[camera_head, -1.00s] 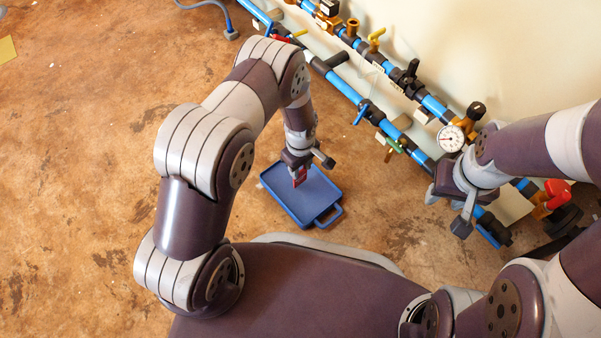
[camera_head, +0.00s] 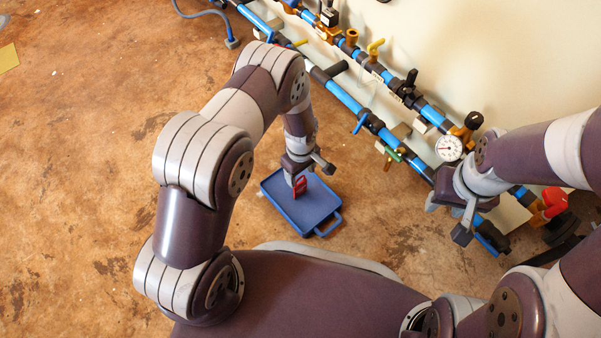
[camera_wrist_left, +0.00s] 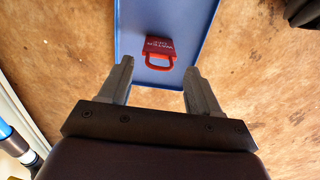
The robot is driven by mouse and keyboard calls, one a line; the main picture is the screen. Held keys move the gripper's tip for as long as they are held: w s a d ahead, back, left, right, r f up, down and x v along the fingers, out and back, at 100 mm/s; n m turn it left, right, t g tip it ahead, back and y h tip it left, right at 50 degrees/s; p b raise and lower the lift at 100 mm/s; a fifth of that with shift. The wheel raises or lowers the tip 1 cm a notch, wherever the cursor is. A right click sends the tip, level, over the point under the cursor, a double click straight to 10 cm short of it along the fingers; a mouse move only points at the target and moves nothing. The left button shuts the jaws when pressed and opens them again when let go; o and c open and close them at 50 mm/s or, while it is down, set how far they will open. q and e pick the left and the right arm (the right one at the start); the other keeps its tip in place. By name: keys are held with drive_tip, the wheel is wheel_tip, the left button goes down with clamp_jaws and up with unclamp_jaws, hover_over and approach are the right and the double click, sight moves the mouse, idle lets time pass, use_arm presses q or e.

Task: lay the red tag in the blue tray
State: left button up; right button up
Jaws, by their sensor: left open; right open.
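The red tag (camera_head: 300,186), with white lettering and a loop handle, is at the blue tray (camera_head: 318,214), below my left gripper (camera_head: 302,174). In the left wrist view the tag (camera_wrist_left: 171,47) shows against the tray floor (camera_wrist_left: 195,18), just beyond the open fingertips (camera_wrist_left: 158,68), with its loop towards them. The fingers do not grip it. I cannot tell whether it lies flat or is tilted, or whether it touches the tray floor. My right gripper (camera_head: 449,215) is open and empty, off to the right near the pipes.
The tray lies on the worn brown floor (camera_head: 80,150), its handle towards the lower right. Blue pipes (camera_head: 345,97) with valves and a gauge (camera_head: 449,148) run along the pale wall behind. A yellow patch (camera_head: 8,57) is at the far left.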

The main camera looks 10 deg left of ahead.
use_arm(q)
wheel_tip(320, 180, up, 20)
drive_tip(key=s+a+m+p, duration=0.1)
drive_tip(key=a+m+p, duration=0.1)
drive_tip(key=m+p, duration=0.25)
drive_tip(key=s+a+r+m, duration=0.2)
drive_tip(key=s+r+m, duration=0.1)
drive_tip(key=s+r, duration=0.3)
drive_tip(key=s+a+r+m+t, duration=0.1)
drive_tip(key=s+r+m, duration=0.2)
drive_tip(key=s+r, duration=0.3)
drive_tip(key=shift+s+a+m, duration=0.35)
drive_tip(key=shift+s+a, duration=0.05)
drive_tip(key=shift+s, duration=0.1)
use_arm(e)
wheel_tip(320, 180, up, 6)
